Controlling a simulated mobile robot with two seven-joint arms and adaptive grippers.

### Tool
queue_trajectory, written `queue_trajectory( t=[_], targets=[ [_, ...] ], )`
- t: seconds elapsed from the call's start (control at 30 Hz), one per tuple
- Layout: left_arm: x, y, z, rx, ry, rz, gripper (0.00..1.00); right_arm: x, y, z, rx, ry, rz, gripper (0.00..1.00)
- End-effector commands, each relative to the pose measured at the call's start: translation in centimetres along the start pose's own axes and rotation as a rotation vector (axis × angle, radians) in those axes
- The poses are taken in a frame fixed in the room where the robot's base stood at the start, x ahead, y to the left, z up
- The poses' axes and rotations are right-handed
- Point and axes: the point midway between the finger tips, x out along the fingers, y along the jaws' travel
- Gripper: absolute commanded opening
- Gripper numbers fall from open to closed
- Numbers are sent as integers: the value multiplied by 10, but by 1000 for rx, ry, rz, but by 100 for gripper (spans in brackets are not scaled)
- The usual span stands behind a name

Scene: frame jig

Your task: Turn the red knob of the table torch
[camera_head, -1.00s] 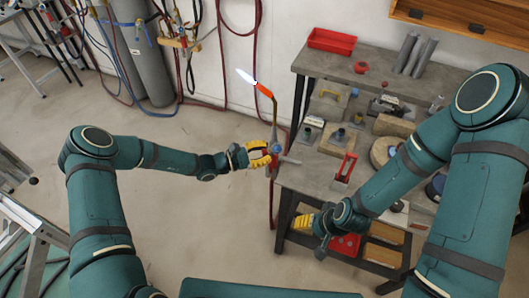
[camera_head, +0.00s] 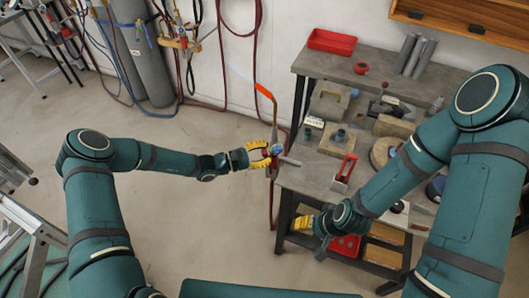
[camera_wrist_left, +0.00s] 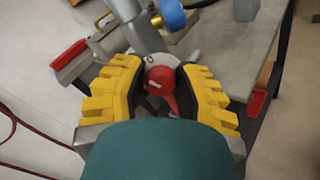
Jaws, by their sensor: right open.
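The table torch (camera_head: 272,118) stands at the table's left edge, with an orange upper part and a faint bluish flame at its tip. Its red knob (camera_wrist_left: 163,80) shows in the left wrist view, its pointed lever aimed downward, in front of a pale dial with a "0" mark. My left gripper (camera_head: 265,154) is at the torch's lower body. My right gripper (camera_head: 312,223) is open and empty, low beside the table's front side.
A hose hangs below the torch. The floor left of the table is clear beneath my left arm.

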Motion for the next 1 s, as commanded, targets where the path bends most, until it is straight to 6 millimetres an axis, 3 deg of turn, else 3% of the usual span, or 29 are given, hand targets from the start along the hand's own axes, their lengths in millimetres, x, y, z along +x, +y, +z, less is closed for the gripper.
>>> queue_trajectory(
  t=[0.03, 0.07, 0.47, 1.0],
  targets=[
    [0, 0, 0, 0, 1, 0, 49, 0, 0, 0, 0, 0, 0, 57],
    [0, 0, 0, 0, 1, 0, 58, 0, 0, 0, 0, 0, 0, 57],
    [-6, 0, 0, -1, 1, 1, 58, 0, 0, 0, 0, 0, 0, 57],
    [-101, 0, 0, 0, 3, 2, 58, 0, 0, 0, 0, 0, 0, 57]
  ],
)
